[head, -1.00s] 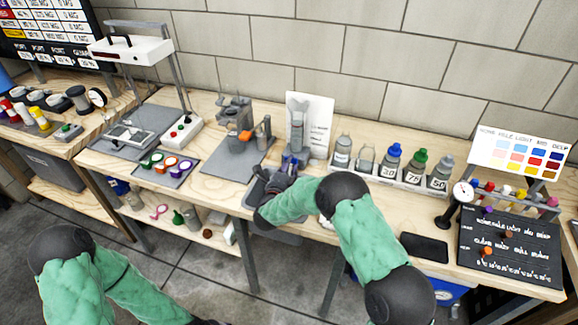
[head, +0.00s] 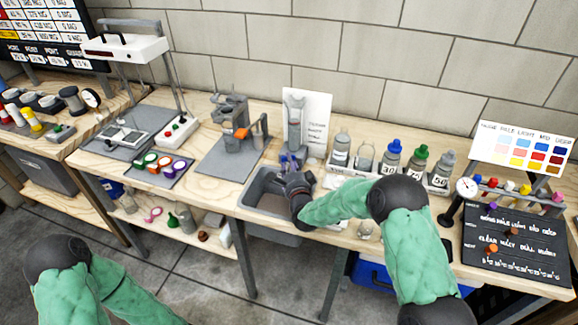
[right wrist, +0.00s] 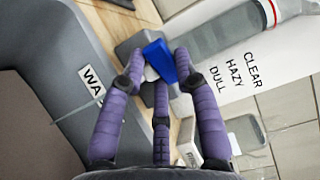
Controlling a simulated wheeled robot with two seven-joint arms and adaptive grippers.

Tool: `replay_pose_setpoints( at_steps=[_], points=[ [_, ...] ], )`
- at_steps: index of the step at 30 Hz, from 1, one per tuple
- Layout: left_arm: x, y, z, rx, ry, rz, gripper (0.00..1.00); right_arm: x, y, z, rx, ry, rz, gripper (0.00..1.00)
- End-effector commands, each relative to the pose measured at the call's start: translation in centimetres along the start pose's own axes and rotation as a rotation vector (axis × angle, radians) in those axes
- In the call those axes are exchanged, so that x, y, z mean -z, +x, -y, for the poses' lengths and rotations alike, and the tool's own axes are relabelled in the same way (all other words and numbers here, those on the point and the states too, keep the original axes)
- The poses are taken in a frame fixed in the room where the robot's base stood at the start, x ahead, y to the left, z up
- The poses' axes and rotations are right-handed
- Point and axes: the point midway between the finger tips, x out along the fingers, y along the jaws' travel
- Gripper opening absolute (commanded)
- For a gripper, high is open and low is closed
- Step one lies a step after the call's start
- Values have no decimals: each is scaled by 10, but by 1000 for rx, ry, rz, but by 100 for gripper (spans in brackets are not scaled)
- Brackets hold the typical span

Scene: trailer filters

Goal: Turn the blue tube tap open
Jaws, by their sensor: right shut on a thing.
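The blue tap (right wrist: 160,62) is at the foot of a clear tube (right wrist: 235,25) in the right wrist view. The purple fingers of my right gripper (right wrist: 165,80) close around the tap. In the head view my right gripper (head: 289,165) is at the base of the upright tube (head: 294,120), above the back right of a grey basin (head: 252,190). The tap is mostly hidden by the gripper there. Its exact angle is hard to tell. Only part of my left arm shows at the lower left, and its gripper is out of frame.
A white card (head: 318,115) stands behind the tube. A rack of bottles (head: 394,158) is to the right. A grey stand (head: 235,125) is to the left. A gauge (head: 467,188) and a dark board (head: 510,240) are at the far right.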

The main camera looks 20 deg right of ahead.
Motion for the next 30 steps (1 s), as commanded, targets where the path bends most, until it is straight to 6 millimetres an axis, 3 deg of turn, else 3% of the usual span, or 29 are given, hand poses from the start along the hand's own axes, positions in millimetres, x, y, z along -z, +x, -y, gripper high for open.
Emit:
replay_pose_setpoints(
  at_steps=[12,13,15,30],
  points=[
    [0,0,0,0,0,0,46,0,-1,-2,-5,1,9,0],
    [0,0,0,0,0,0,46,0,-1,-2,-5,1,9,40],
    [0,0,0,0,0,0,46,0,0,-2,-4,1,8,56],
    [0,-2,-1,0,0,0,46,-1,0,1,1,0,-21,56]
  ],
)
